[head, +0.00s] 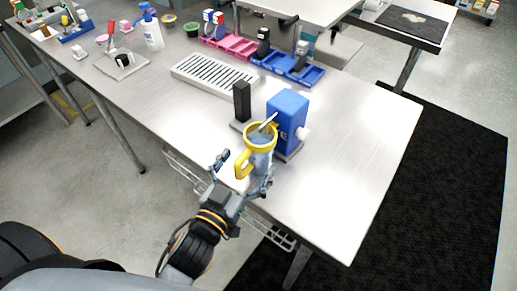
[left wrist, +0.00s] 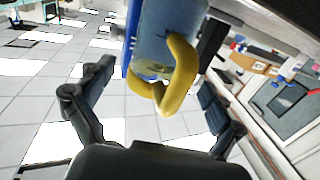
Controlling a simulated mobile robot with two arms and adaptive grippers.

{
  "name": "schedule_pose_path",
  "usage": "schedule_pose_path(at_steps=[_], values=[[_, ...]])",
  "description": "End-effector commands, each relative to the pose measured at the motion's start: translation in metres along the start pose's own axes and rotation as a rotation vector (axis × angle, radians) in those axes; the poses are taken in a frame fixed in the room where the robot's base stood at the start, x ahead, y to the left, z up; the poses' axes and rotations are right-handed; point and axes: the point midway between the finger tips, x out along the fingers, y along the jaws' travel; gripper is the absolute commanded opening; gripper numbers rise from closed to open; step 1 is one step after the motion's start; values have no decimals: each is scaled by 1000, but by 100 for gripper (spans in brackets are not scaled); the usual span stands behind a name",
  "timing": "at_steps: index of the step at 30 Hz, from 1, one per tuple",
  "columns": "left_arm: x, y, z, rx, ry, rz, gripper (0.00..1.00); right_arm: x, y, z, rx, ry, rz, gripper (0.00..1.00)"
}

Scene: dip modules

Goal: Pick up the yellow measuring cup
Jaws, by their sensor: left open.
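The yellow measuring cup (head: 261,137) has a yellow rim and handle and a see-through, bluish body. It stands upright near the table's front edge, in front of a blue boxy device (head: 287,113). My left gripper (head: 245,173) is open at the cup's near side, with one finger to each side of its yellow handle. In the left wrist view the yellow handle (left wrist: 181,78) hangs between the spread fingers (left wrist: 155,95). I see no finger pressing on it. The cup's base is partly hidden by the gripper. My right gripper is not in view.
A black upright block (head: 241,101) stands beside the blue device. A white slotted tray (head: 216,80) and pink and blue holders (head: 284,66) lie farther back. The table's right side (head: 362,140) is clear. A wire rack hangs below the front edge.

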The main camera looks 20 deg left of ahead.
Motion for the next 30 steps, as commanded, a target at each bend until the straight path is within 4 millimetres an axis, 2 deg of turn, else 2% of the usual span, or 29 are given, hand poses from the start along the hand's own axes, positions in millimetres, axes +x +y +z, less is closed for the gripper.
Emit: schedule_pose_path(at_steps=[3, 9, 18, 27, 30], values=[[18, 2, -8, 2, 2, -1, 93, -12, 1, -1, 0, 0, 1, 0], [39, 3, -5, 1, 1, 0, 93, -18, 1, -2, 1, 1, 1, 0], [42, 3, -4, 0, 0, 0, 93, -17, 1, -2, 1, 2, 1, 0], [42, 3, -4, 0, 0, -1, 32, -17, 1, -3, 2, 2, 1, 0], [42, 3, -4, 0, 1, 0, 26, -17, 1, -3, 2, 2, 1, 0]])
